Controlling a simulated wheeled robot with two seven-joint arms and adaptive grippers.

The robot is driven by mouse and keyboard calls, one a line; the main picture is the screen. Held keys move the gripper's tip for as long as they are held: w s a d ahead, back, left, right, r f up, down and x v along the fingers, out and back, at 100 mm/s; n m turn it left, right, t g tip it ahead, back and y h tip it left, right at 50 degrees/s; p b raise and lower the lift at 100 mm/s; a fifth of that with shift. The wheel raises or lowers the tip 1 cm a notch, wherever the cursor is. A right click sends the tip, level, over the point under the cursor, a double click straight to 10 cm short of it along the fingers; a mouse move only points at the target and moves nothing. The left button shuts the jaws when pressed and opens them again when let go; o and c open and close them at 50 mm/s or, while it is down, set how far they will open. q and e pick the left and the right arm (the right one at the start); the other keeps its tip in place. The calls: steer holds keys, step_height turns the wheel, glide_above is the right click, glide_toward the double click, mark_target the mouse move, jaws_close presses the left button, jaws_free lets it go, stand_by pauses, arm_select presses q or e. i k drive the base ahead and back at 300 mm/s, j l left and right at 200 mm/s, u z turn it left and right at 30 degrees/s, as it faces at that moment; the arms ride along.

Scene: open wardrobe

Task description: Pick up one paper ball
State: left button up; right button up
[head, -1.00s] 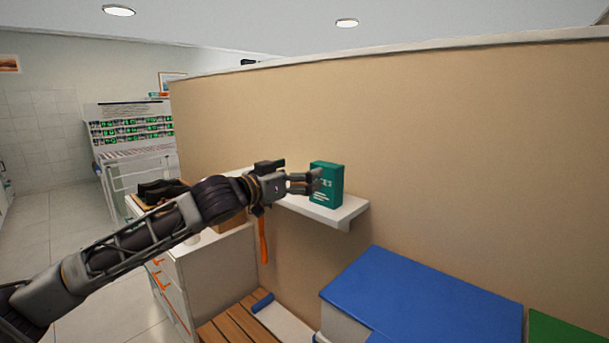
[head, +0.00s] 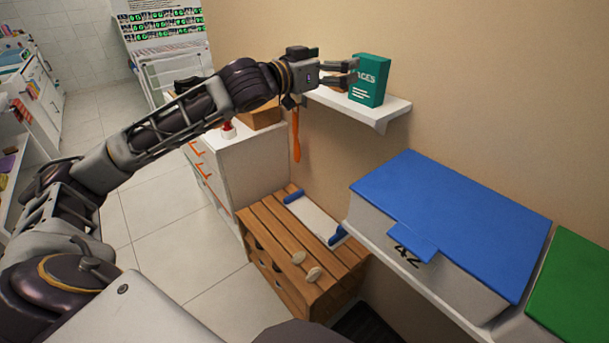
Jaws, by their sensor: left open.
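Two small pale, rounded lumps lie on the front part of a wooden slatted bench (head: 262,228). They look like paper balls, one paper ball (head: 298,258) just behind the other paper ball (head: 313,273), though they are too small to be sure. My left gripper (head: 352,74) is open, high above and well away from them. Its fingers point right, at the left side of a green box (head: 371,80) on the wall shelf. I cannot tell whether they touch the box. My right gripper is out of view.
A white tray with blue ends (head: 313,217) lies on the bench behind the lumps. A blue-lidded bin (head: 455,220) and a green-lidded bin (head: 578,290) stand on the right. A white drawer cabinet (head: 250,160) stands behind the bench. An orange item (head: 296,135) hangs below the shelf.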

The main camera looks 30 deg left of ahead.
mark_target(299, 257)
steer(key=u, duration=1.05)
